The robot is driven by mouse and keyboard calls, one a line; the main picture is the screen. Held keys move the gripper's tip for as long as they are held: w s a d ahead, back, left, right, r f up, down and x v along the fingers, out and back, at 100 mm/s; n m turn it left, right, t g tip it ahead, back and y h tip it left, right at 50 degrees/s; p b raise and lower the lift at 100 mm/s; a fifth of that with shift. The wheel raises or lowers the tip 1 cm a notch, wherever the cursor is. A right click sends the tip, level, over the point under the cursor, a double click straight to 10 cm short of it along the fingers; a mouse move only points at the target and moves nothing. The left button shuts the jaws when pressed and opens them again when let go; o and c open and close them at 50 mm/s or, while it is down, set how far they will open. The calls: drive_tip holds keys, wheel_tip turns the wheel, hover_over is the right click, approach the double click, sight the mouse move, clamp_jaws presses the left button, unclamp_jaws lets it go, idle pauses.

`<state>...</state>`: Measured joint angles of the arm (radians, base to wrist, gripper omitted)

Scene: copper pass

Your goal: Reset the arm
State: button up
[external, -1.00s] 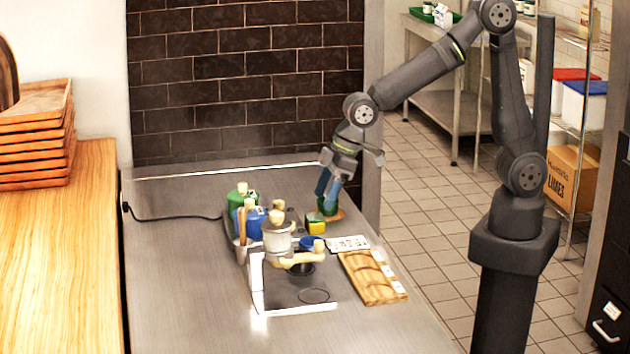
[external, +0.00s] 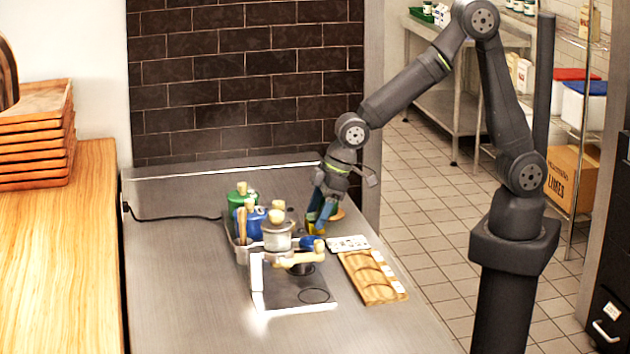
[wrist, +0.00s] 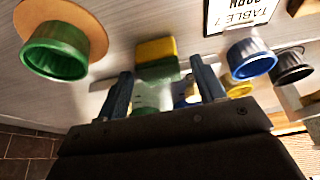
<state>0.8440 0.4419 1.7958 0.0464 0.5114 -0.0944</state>
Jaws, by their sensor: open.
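My gripper (external: 319,212) is open and hangs low over the back of the steel counter, pointing down. In the wrist view its two fingers (wrist: 162,88) stand apart. A yellow and green sponge-like block (wrist: 157,58) shows just beyond and between the fingertips; it looks free of them, though its exact distance is unclear. In the external view the block (external: 315,228) is partly hidden behind the fingers. A green cup-like item (wrist: 55,50) on an orange-brown round base lies left of the fingers in the wrist view.
A blue cup-like item (wrist: 250,60) and a dark one (wrist: 292,66) are to the right in the wrist view. Green (external: 240,200) and blue canisters, a beige-handled pot (external: 277,235), a hob (external: 290,297), a card (external: 348,243) and a wooden rack (external: 373,278) crowd nearby.

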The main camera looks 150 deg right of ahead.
drive_tip(key=shift+x, duration=0.8)
wheel_tip(320, 180, up, 4)
drive_tip(key=shift+r, duration=0.2)
drive_tip(key=s+d+r, duration=0.2)
drive_tip(key=s+r, duration=0.4)
drive_tip(key=s, duration=0.5)
drive_tip(key=w+a+n+t+y, duration=0.1)
drive_tip(key=w+a+n, duration=0.3)
drive_tip(key=w, duration=0.5)
drive_tip(key=w+a+n+y, duration=0.1)
drive_tip(key=w+a+n, duration=0.1)
drive_tip(key=w+a, duration=0.6)
drive_tip(key=w+a+n+y, duration=0.2)
drive_tip(key=w+a+n, duration=0.3)
drive_tip(key=w+a, duration=0.7)
drive_tip(key=a, duration=0.4)
drive_tip(key=shift+w+a+f, duration=0.2)
drive_tip(key=shift+w+f, duration=0.1)
drive_tip(key=shift+f, duration=0.1)
drive_tip(key=shift+d, duration=0.1)
drive_tip(key=s+d+m+h, duration=0.1)
drive_tip(key=s+d+m, duration=0.1)
drive_tip(key=s+d, duration=0.3)
drive_tip(key=s+d+m+h, duration=0.1)
drive_tip(key=s+d+m, duration=0.2)
drive_tip(key=d, duration=0.9)
drive_tip(key=s, duration=0.3)
drive_tip(key=shift+s+d, duration=0.15)
drive_tip(key=shift+d, duration=0.1)
